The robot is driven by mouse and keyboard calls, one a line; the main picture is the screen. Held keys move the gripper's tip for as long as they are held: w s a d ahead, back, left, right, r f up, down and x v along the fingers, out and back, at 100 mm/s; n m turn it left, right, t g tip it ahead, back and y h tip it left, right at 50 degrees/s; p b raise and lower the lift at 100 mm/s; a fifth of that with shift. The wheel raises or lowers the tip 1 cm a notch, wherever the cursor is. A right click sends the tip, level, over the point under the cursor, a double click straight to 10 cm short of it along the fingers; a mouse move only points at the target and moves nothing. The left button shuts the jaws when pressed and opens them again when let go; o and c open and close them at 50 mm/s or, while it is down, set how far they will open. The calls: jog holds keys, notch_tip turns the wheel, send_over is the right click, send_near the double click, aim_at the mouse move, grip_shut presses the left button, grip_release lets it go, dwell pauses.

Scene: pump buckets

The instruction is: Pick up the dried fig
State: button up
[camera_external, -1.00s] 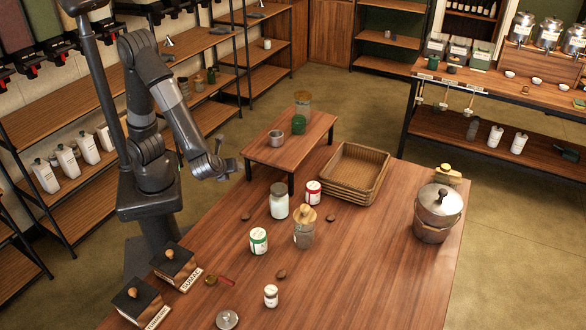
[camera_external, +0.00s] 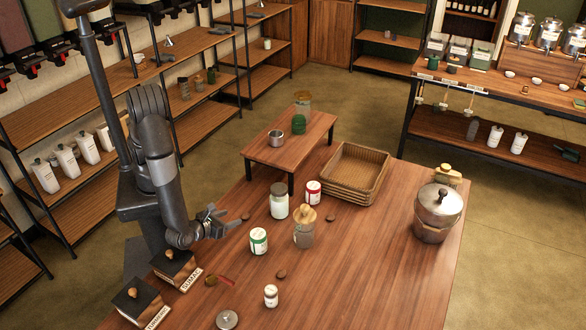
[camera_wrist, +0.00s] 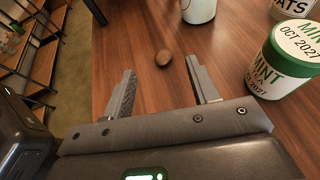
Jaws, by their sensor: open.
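A green-labelled mint tin (camera_external: 259,241) stands right of the gripper; it is close on the right in the wrist view (camera_wrist: 285,62). A white jar (camera_external: 279,204) stands behind it. A wooden-lidded jar (camera_external: 304,232) and wicker baskets (camera_external: 352,172) are farther right. Wooden boxes (camera_external: 174,266) stand in front.

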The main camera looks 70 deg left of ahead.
aim_at(246, 214)
jog(key=shift+f, duration=0.65)
jog(key=shift+w+a+f, duration=0.15)
jog(key=shift+f, duration=0.1)
jog(key=shift+x, duration=3.5)
jog(key=shift+c, duration=0.5)
jog(key=c, duration=0.9)
